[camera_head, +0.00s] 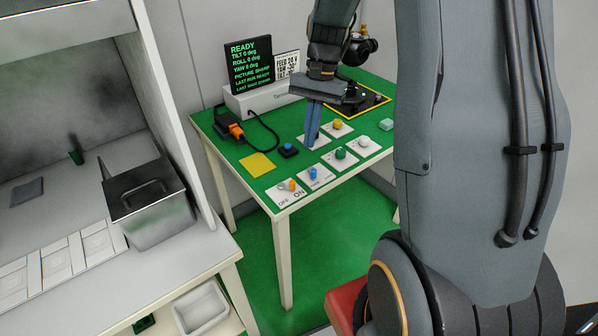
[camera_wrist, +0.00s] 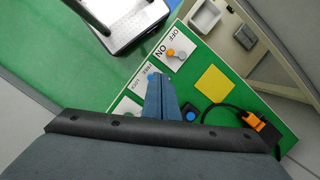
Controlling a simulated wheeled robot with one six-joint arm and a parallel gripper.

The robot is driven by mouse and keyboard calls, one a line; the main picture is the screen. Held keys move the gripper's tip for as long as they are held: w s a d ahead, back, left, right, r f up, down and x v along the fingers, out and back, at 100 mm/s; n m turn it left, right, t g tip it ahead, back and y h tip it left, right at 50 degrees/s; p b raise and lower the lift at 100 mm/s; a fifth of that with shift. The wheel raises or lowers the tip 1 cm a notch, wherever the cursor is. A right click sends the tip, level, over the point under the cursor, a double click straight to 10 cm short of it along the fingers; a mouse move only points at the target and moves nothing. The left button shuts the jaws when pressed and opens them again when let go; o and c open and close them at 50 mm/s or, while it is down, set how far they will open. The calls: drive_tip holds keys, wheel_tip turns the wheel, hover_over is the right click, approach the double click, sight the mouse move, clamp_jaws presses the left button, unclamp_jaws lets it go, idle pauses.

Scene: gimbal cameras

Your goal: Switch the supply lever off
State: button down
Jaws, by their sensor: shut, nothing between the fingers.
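The supply lever (camera_head: 292,184) has an orange knob and sits on a white card marked OFF and ON at the front left corner of the green table. Its knob leans toward the ON side. It also shows in the wrist view (camera_wrist: 171,53), beyond my fingertips. My gripper (camera_head: 310,142) points down over the table, behind and to the right of the lever and apart from it. Its blue fingers are shut and empty; they also show in the wrist view (camera_wrist: 158,80). The fingers partly hide a white card behind them.
A blue knob (camera_head: 313,173) stands right of the lever, with a green knob (camera_head: 341,154) and white knob (camera_head: 364,142) beyond. A READY screen (camera_head: 248,66) stands behind.

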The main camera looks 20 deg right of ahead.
drive_tip(key=w+d+m, duration=0.1)
drive_tip(key=w+d+f+m+y, duration=0.1)
drive_tip(key=w+d, duration=0.1)
drive_tip(key=shift+w+d+g, duration=0.1)
drive_tip(key=shift+w+g, duration=0.15)
drive_tip(key=shift+g, duration=0.05)
drive_tip(key=shift+f, duration=0.1)
drive_tip(key=p+x, duration=0.2)
drive_tip(key=x, duration=0.7)
drive_tip(key=shift+s+a+f, duration=0.15)
drive_tip(key=shift+a, duration=0.1)
drive_tip(key=s+a, duration=0.1)
drive_tip(key=a+p, duration=0.1)
drive_tip(key=shift+s+a+f+p, duration=0.1)
drive_tip(key=shift+s+a+p, duration=0.2)
drive_tip(key=shift+s+a, duration=0.1)
drive_tip(key=shift+s+a+f, duration=0.1)
drive_tip(key=shift+s+a, duration=0.1)
drive_tip(key=shift+a, duration=0.1)
